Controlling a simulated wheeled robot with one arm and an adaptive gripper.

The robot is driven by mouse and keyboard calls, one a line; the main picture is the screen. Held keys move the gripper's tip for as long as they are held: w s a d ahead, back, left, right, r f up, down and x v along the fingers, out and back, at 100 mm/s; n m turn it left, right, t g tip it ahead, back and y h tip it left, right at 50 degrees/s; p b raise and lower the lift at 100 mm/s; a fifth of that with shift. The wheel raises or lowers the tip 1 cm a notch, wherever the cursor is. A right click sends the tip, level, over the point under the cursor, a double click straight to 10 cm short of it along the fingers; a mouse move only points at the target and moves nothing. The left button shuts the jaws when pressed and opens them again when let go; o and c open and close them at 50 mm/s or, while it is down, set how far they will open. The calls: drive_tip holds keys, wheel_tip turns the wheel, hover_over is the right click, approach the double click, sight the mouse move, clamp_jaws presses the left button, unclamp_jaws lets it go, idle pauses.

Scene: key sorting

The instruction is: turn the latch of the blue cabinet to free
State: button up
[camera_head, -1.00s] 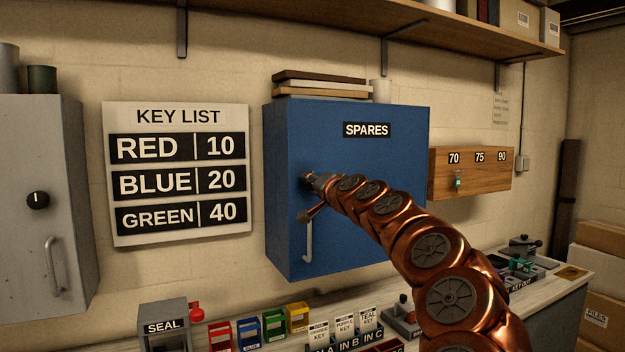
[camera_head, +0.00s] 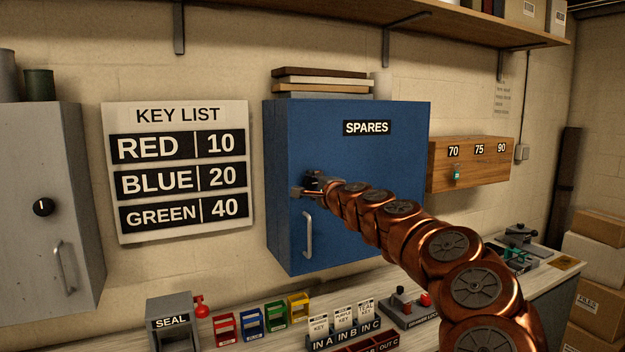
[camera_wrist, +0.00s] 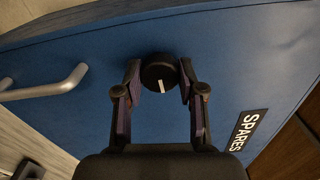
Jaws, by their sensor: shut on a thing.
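The blue cabinet (camera_head: 350,160) hangs on the wall with a SPARES label, and its door looks closed. Its latch is a round black knob (camera_wrist: 158,72) with a white mark, seen in the wrist view at the top centre. My gripper (camera_wrist: 160,82) has one finger on each side of the knob and is shut on it. In the head view my gripper (camera_head: 314,186) is at the left part of the cabinet door, above the handle, and hides most of the knob. The silver door handle (camera_head: 308,235) is below it and also shows in the wrist view (camera_wrist: 45,85).
A grey cabinet (camera_head: 40,220) with its own knob is at the left. A wooden key box (camera_head: 470,165) hangs to the right. The bench below holds a SEAL box (camera_head: 172,322), coloured bins and key trays. A shelf (camera_head: 350,18) runs above.

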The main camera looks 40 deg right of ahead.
drive_tip(key=shift+m, duration=0.3)
idle(0.4)
drive_tip(key=o, duration=1.1)
drive_tip(key=shift+o, duration=0.2)
drive_tip(key=v, duration=1.2)
